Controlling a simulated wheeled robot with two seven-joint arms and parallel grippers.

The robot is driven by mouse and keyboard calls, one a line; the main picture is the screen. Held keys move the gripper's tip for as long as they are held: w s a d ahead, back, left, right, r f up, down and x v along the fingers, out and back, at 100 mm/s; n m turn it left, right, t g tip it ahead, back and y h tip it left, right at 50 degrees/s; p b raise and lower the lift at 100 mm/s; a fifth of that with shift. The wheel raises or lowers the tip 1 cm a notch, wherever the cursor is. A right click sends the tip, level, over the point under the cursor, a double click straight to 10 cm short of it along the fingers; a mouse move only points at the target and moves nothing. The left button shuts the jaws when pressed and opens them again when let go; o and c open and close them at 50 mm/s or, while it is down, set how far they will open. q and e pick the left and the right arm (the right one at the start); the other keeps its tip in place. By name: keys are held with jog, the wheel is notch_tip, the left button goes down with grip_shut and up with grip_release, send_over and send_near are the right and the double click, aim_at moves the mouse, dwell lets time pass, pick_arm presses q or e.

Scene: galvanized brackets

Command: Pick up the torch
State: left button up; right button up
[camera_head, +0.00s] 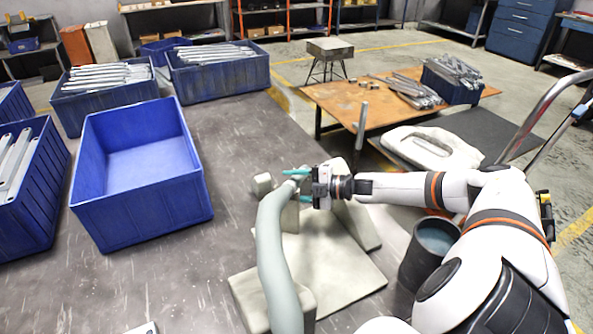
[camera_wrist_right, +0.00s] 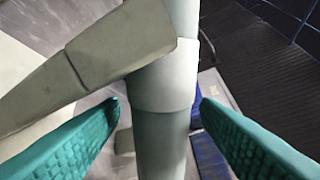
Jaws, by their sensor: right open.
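A pale grey-green curved tube (camera_head: 271,240), which looks like the torch, rises from the bottom edge of the head view to a grey stand (camera_head: 330,262). My right gripper (camera_head: 298,185) is at its upper end, with teal fingers. In the right wrist view the tube (camera_wrist_right: 160,130) runs upright between the two open fingers (camera_wrist_right: 160,128), with a gap visible on each side. A flat grey-green arm (camera_wrist_right: 100,75) joins a collar on the tube there. The fingers partly hide the tube's top in the head view. My left gripper is not in view.
An empty blue bin (camera_head: 140,205) stands left on the dark table (camera_head: 235,140). Other blue bins (camera_head: 215,82) hold metal brackets. A dark bucket (camera_head: 428,250) is beside my right arm. A wooden table (camera_head: 345,95) with metal parts stands beyond. The table between bin and stand is mostly clear.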

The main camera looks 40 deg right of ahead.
jog(key=shift+x, duration=1.2)
jog(key=c, duration=1.1)
